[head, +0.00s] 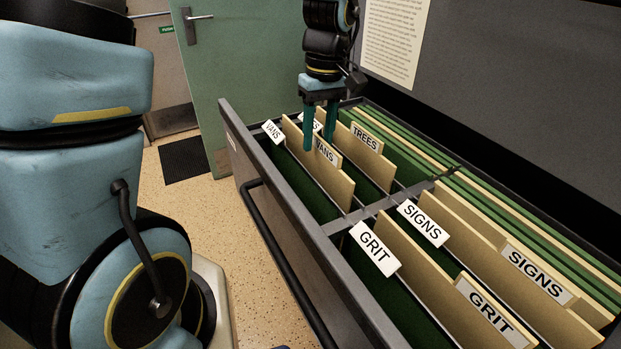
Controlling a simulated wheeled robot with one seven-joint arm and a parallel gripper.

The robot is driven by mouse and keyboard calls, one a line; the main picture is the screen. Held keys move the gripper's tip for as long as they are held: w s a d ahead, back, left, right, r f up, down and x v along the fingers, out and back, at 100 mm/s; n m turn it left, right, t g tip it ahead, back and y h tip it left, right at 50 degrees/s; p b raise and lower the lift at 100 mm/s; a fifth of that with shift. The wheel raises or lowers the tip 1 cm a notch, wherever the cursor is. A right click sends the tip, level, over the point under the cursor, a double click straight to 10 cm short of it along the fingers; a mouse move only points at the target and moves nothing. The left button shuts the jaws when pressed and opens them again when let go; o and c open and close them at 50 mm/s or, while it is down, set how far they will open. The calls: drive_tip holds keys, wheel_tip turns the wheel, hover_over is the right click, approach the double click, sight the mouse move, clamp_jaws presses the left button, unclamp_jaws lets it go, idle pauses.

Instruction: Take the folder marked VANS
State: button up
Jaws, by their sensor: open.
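The tan folder marked VANS (325,177) stands upright in the far left compartment of the open drawer (331,226). Its VANS label is near its top edge. A white tab also reading VANS (272,132) sticks up at the drawer's left wall. My gripper (319,144) points down over this folder, open and with nothing between its fingers. The left finger overlaps the folder's near face in the picture, and the right finger ends by the label's top. I cannot tell whether the fingers straddle the folder or touch it.
The TREES folder (372,160) stands just right of VANS; its white tab (313,121) is partly hidden by my gripper. Nearer are the GRIT folder (430,270) and SIGNS folder (490,245) with white tabs. Green hanging files (480,193) line the right side. Floor (195,208) is clear left.

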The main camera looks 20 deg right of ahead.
drive_tip(key=shift+a+f, duration=0.1)
drive_tip(key=shift+f, duration=0.85)
clamp_jaws()
idle(0.7)
